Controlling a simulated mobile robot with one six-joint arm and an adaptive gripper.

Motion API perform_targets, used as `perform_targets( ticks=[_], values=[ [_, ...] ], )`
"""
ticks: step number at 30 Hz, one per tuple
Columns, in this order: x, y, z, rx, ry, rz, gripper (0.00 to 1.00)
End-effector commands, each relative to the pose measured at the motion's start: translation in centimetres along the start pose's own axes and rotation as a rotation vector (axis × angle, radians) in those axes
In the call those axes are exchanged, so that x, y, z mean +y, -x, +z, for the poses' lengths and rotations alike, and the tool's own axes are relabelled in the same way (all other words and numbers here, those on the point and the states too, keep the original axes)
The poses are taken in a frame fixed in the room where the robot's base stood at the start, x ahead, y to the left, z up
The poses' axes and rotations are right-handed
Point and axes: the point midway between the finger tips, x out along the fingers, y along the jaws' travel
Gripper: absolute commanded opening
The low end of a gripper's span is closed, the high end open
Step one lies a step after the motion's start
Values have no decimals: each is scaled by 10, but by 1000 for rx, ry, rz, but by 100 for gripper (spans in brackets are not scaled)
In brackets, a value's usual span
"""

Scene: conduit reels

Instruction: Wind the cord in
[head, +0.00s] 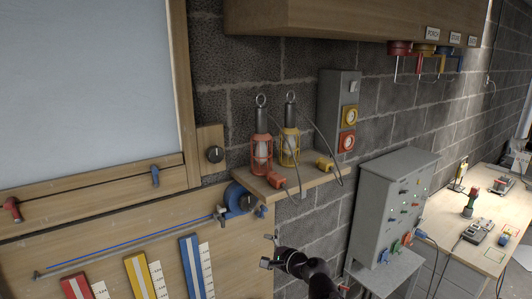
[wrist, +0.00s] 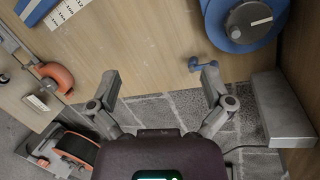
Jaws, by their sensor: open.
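A blue reel (head: 238,198) is mounted on the wooden panel below the small shelf. A blue cord (head: 130,243) runs from near it in a long slanted line down to the left across the panel. In the wrist view the blue reel (wrist: 222,28) is at the top right, with a grey hub. A small blue knob (wrist: 194,65) shows below it, close to the right fingertip; whether they touch I cannot tell. My gripper (head: 271,252) is below the reel in the head view. In the wrist view my gripper (wrist: 161,78) is open with nothing between its fingers.
The shelf (head: 300,182) above holds a red lamp (head: 261,150) and a yellow lamp (head: 290,145) with hanging cables. A grey cabinet (head: 385,205) stands to the right. An orange reel (wrist: 77,146) lies low left in the wrist view; a grey block (wrist: 280,110) is at right.

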Motion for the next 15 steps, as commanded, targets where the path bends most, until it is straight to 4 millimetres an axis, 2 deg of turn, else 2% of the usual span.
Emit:
perform_targets(
  ticks=[1, 8, 15],
  values=[
    [27, -2, -9, -3, 76, 56, 100],
    [112, 6, -38, -36, 411, 344, 100],
    [196, 34, -81, -91, 697, 677, 100]
  ],
)
